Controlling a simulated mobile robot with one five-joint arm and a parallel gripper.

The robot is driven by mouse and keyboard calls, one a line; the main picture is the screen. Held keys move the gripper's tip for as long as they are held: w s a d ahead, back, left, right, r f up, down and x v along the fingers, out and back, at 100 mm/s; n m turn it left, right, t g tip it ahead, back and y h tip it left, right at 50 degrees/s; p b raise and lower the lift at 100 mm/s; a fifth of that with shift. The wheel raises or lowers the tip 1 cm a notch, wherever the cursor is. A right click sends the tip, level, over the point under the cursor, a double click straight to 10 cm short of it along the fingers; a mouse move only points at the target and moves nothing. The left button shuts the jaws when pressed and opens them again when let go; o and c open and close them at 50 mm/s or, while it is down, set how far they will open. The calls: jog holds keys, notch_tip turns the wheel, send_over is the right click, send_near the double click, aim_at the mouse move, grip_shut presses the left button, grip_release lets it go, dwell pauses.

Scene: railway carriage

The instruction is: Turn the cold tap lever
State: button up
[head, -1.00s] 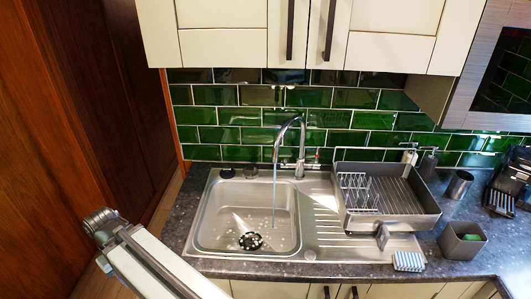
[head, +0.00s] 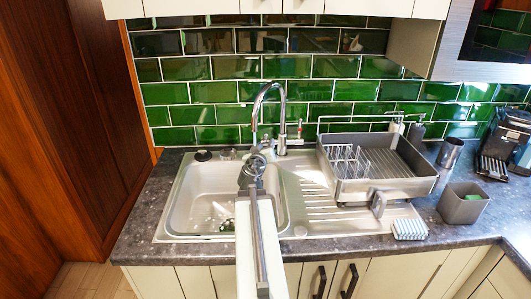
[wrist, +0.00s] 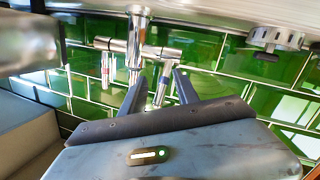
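The chrome mixer tap (head: 272,103) stands behind the sink with its spout arched forward. In the wrist view, which is upside down, the tap body (wrist: 136,45) carries a crossbar with two levers. The red-marked lever (wrist: 105,70) is on the left. The blue-marked cold lever (wrist: 161,92) appears between my gripper's two dark fingers. My gripper (wrist: 160,78) is open; whether either finger touches the lever I cannot tell. In the head view my arm's end (head: 254,170) is in front of the spout, and the cold lever is hidden there.
The steel sink (head: 178,205) lies below my arm. A dish rack (head: 400,188) stands on the drainer at the right, with a striped sponge (head: 410,229) and grey caddy (head: 463,203) nearby. A dark knob (head: 203,155) sits on the sink's back rim. Green tiles (head: 330,92) are close behind.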

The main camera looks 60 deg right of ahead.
jog(key=t, duration=0.2)
jog(key=r+n+t+y, duration=0.1)
jog(key=t, duration=0.1)
jog(key=s+t+y, duration=0.1)
jog(key=t, duration=0.1)
jog(key=shift+r+n+b, duration=0.2)
jog(key=shift+n+b, duration=0.1)
jog(key=x, duration=0.7)
jog(key=shift+w+d, duration=0.25)
jog(key=shift+w, duration=0.15)
jog(key=shift+a, duration=0.1)
grip_shut()
dwell(0.5)
